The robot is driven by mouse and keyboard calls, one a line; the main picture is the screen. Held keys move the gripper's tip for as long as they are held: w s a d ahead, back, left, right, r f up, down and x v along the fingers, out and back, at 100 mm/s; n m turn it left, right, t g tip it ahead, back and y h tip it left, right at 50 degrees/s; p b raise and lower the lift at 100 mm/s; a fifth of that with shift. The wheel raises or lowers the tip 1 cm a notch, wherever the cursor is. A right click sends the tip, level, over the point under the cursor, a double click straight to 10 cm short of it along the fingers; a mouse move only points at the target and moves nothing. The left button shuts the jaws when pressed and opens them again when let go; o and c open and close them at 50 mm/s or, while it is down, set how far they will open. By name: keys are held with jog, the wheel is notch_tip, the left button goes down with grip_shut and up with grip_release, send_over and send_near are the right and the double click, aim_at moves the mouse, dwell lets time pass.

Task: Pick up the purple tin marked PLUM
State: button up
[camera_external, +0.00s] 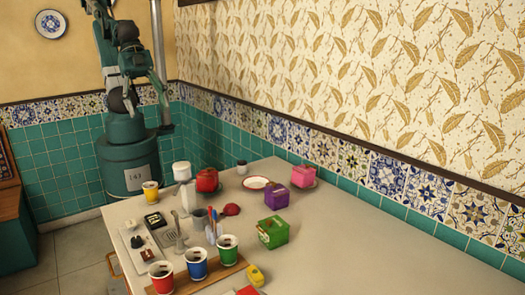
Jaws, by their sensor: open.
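My gripper (164,104) is small in the view, at the back left near my base, high and well away from the purple tin. It is open, and nothing shows in it.
Coloured cups, including a blue one (197,264), stand front left. The right side of the table (390,245) is clear.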

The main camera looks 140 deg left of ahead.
jog(key=w+a+g, duration=0.2)
jog(key=w+a, duration=0.5)
jog(key=w, duration=0.3)
jog(key=m+g+b, duration=0.1)
jog(key=g+b, duration=0.1)
jog(key=g, duration=0.3)
send_over(278, 189)
notch_tip(278, 189, down, 26)
jog(key=shift+s+r, duration=0.1)
jog(key=shift+s, duration=0.05)
jog(key=shift+a+f, duration=0.1)
jog(key=shift+f, duration=0.15)
jog(key=shift+f, duration=0.1)
jog(key=shift+f+b, duration=0.4)
jog(key=shift+f, duration=0.75)
